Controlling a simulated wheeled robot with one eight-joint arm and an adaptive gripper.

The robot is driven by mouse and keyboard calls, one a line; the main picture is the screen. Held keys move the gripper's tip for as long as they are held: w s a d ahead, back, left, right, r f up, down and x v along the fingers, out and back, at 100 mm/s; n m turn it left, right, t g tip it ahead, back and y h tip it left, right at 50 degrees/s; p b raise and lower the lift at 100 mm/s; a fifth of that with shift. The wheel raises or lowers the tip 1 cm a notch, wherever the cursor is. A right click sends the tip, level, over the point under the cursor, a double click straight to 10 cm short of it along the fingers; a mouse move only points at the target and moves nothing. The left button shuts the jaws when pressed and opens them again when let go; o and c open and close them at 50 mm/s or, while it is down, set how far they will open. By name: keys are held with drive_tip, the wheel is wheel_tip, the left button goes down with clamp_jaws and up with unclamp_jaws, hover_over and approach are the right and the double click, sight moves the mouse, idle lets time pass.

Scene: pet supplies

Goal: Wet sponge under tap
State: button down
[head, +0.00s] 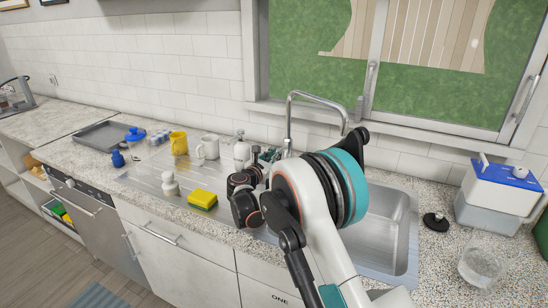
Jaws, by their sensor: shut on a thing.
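A yellow sponge with a green underside (203,200) is on or just above the ridged steel drainboard, left of the sink. My gripper (236,193) is the dark end of my arm, just right of the sponge. It is shut on the sponge, though its fingertips are hard to make out against the dark wrist parts. The chrome tap (318,101) arches up at the back of the sink, right of the sponge. My arm covers the left of the sink basin (391,230); its right part shows and looks empty.
A white bottle (170,184), a white mug (208,147), a yellow cup (179,143) and a soap bottle (242,153) stand left of the tap. A black stopper (436,221), a glass bowl (481,264) and a white-blue box (500,187) are right of the sink.

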drive_tip(key=shift+w+r, duration=0.1)
drive_tip(key=shift+r, duration=0.3)
drive_tip(key=c, duration=1.6)
unclamp_jaws()
drive_tip(key=shift+o, duration=0.2)
drive_tip(key=shift+f, duration=0.1)
drive_tip(key=v, duration=1.2)
drive_tip(key=shift+r, duration=0.25)
drive_tip(key=shift+d, duration=0.15)
